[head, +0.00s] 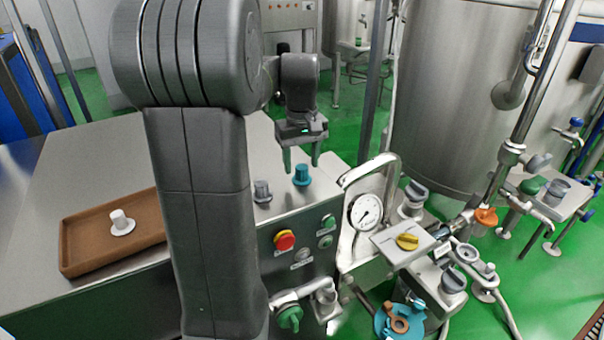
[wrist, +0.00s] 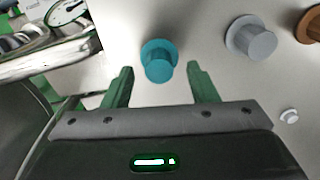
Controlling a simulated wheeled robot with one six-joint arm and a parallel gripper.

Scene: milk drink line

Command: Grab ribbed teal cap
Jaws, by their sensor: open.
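The teal cap (head: 302,174) stands upright on the steel cabinet top near its right end, with a wide flange at its base. In the wrist view the teal cap (wrist: 159,62) lies just beyond the fingertips and roughly between their lines. My gripper (head: 301,168) is open and empty, its green fingers pointing down above or behind the cap. In the wrist view my gripper (wrist: 160,70) shows both fingers apart, with no visible contact with the cap.
A grey cap (head: 262,191) stands close left of the teal one. A brown tray (head: 75,262) holding a white cap (head: 121,222) lies at the left. A pressure gauge (head: 366,212) and curved pipe (head: 371,166) stand right of the cabinet edge.

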